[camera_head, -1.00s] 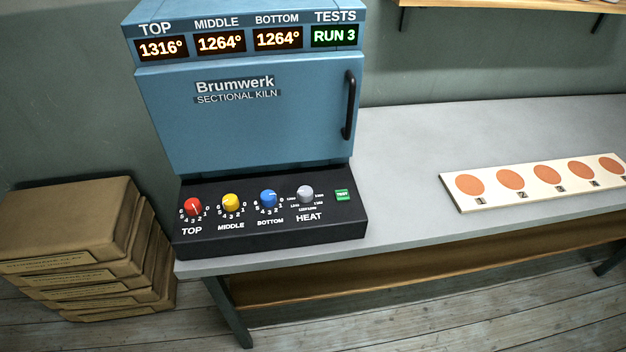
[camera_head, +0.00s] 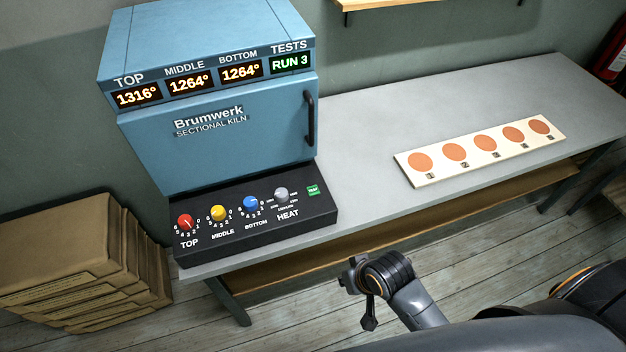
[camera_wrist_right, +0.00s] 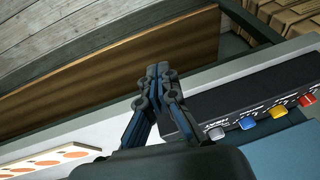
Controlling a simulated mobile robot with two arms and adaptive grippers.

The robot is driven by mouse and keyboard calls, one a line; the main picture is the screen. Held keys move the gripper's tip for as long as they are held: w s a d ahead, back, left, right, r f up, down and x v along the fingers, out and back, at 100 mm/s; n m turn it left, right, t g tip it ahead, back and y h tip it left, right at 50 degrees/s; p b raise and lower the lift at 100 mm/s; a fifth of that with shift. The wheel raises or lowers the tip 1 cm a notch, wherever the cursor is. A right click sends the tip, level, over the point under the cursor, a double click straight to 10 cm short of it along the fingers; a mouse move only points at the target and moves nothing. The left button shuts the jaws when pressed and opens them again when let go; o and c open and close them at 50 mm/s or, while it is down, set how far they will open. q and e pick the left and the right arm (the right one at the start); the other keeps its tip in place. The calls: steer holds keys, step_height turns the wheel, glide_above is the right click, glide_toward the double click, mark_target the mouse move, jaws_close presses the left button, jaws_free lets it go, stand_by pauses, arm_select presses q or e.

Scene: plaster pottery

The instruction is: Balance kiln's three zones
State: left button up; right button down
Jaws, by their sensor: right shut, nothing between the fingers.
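The blue kiln (camera_head: 220,135) stands on the grey table's left end, its door closed. Its displays (camera_head: 190,82) read TOP 1316°, MIDDLE 1264°, BOTTOM 1264° and TESTS RUN 3. The black panel below has a red TOP knob (camera_head: 185,222), a yellow MIDDLE knob (camera_head: 218,213), a blue BOTTOM knob (camera_head: 251,203), a grey HEAT knob (camera_head: 281,195) and a green test button (camera_head: 313,190). My right gripper (camera_head: 362,300) is in front of the table, apart from the panel. In the right wrist view its fingers (camera_wrist_right: 160,72) are shut and empty. My left gripper is not in view.
A cream board (camera_head: 480,151) with several orange discs lies on the table right of the kiln. Brown boxes (camera_head: 75,265) are stacked on the floor at the left. A wooden shelf (camera_head: 375,3) is on the wall. The table (camera_head: 370,120) between kiln and board is clear.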

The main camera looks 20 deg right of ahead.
steer(key=w+a+r+m+t+y+p, duration=0.15)
steer(key=w+a+r+m+y, duration=0.35)
steer(key=w+r, duration=0.55)
arm_select(q)
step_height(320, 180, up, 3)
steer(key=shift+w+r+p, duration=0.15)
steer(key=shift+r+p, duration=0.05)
steer(key=shift+p, duration=0.25)
arm_select(e)
steer(key=w+d+r+m, duration=0.1)
steer(key=w+d+m, duration=0.1)
steer(key=w+m, duration=0.4)
steer(key=w+d+r+m+t, duration=0.1)
steer(key=w+d+r+m, duration=0.1)
steer(key=w+m, duration=0.5)
steer(key=shift+w+d+m, duration=0.3)
steer(key=shift+w+d, duration=0.55)
steer(key=shift+w, duration=0.25)
steer(key=shift+r, duration=0.1)
